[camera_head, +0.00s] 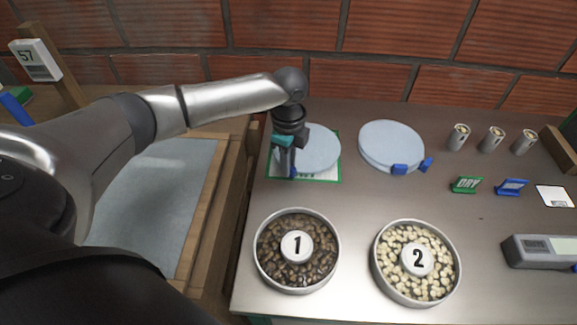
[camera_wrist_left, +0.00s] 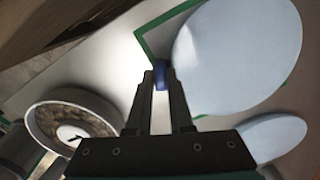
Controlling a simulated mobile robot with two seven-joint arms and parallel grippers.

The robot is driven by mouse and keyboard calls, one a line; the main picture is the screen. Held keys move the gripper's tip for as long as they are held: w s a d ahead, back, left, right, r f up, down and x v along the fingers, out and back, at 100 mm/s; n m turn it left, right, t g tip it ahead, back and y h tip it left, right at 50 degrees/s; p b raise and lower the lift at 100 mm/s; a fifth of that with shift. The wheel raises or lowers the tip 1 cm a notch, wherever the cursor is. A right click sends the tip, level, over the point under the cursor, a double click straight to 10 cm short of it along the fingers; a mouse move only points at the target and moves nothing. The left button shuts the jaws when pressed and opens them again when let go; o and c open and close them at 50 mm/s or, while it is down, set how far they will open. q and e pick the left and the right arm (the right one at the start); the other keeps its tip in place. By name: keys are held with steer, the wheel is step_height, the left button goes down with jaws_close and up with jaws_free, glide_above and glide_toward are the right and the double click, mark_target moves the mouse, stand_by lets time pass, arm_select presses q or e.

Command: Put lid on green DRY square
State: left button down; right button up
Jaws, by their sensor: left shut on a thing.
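A round pale blue lid (camera_head: 322,146) with a blue tab is over the green-bordered white square (camera_head: 330,179) at the table's back left. The lid covers most of the square, and its lettering is mostly hidden. My left gripper (camera_head: 290,168) points down at the lid's left edge. In the left wrist view, the gripper (camera_wrist_left: 161,80) is shut on the blue tab (camera_wrist_left: 162,74) of the lid (camera_wrist_left: 240,52), with the green border (camera_wrist_left: 145,46) beside it. I cannot tell whether the lid touches the square. My right gripper is out of view.
A second pale blue lid (camera_head: 391,143) with blue tabs lies to the right. Bowl 1 with brown beans (camera_head: 268,262) and bowl 2 with pale beans (camera_head: 387,277) stand in front. A green DRY sign (camera_head: 467,185), a blue sign (camera_head: 511,187) and several cups (camera_head: 491,140) are at right.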

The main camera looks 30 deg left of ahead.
arm_select(q)
steer(key=shift+f, duration=0.4)
steer(key=shift+f, duration=0.15)
steer(key=c, duration=0.8)
jaws_free()
step_height(320, 180, up, 12)
steer(key=shift+r+p, duration=0.15)
steer(key=shift+p, duration=1.1)
